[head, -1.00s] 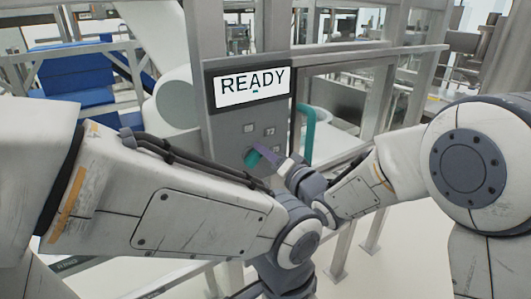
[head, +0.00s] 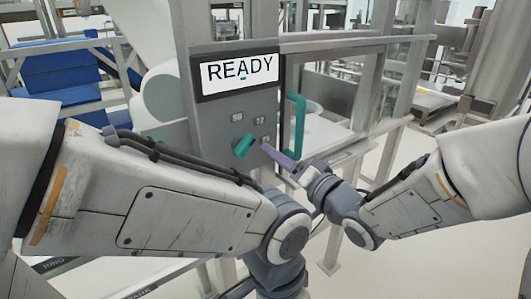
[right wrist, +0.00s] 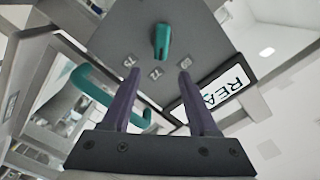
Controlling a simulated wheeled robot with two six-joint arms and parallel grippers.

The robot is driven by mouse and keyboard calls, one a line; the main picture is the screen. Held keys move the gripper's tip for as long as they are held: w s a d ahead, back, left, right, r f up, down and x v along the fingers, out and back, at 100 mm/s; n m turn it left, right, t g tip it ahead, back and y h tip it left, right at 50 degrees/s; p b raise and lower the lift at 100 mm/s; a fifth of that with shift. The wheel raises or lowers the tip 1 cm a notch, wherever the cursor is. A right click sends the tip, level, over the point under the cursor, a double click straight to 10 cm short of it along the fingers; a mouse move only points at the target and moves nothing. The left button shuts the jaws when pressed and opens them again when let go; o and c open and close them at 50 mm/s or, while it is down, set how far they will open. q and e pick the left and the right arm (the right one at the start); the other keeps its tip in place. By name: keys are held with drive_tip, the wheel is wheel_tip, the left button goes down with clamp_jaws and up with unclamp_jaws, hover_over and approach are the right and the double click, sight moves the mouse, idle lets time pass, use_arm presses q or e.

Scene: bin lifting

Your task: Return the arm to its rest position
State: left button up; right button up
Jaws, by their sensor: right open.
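My right gripper (head: 268,150) is in front of the grey control panel (head: 222,118), just below and right of the teal knob (head: 243,146). In the right wrist view its two purple fingers (right wrist: 160,95) stand apart with nothing between them. The teal knob (right wrist: 161,42) shows beyond the fingertips, apart from them. My left arm crosses the lower left of the head view, bending down at its wrist; its gripper fingers are not seen.
A screen reading READY (head: 239,71) sits at the top of the panel. A teal handle (head: 294,125) is on the framed door right of the panel. Metal rails (head: 352,150) run close by my right arm. Blue objects (head: 57,73) stand at the back left.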

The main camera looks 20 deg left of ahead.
drive_tip(key=shift+v, duration=0.85)
